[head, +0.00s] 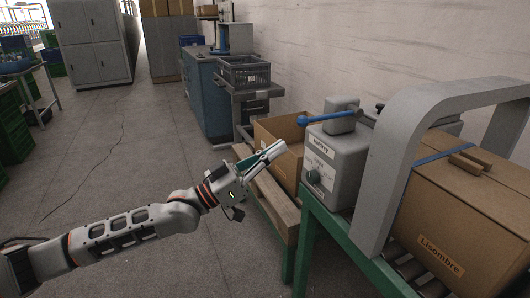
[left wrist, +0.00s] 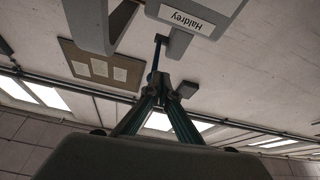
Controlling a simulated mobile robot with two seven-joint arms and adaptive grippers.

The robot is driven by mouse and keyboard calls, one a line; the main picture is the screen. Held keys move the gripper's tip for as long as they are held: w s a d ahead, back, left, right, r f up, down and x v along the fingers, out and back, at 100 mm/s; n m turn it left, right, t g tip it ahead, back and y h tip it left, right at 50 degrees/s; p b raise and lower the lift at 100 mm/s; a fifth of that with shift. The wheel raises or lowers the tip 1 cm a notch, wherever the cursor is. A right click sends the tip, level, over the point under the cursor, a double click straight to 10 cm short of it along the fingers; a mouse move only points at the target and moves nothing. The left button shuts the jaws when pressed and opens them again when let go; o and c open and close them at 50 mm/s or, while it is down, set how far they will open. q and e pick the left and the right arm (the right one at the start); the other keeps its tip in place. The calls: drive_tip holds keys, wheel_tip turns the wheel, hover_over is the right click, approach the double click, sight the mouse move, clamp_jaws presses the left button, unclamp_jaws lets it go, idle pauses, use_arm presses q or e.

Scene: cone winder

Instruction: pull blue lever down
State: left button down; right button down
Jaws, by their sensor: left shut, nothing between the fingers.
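The blue lever (head: 318,119) sticks out to the left, roughly level, from the upper part of the grey machine head (head: 343,160). Its ball end is at the left. My left gripper (head: 279,149) is shut and empty, below and to the left of the lever's ball end in the head view, with a visible gap between them in the picture. In the left wrist view the closed fingertips (left wrist: 165,83) overlap the near end of the blue lever (left wrist: 154,65), so I cannot tell there whether they touch. My right gripper is not in view.
The machine head stands on a green frame (head: 308,215). A grey arch (head: 385,170) and a strapped cardboard box (head: 455,205) are to its right. An open carton (head: 270,130) sits on a wooden pallet (head: 272,195) behind my gripper.

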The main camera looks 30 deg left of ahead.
use_arm(q)
drive_tip(key=shift+v, duration=1.2)
drive_tip(key=shift+r, duration=0.2)
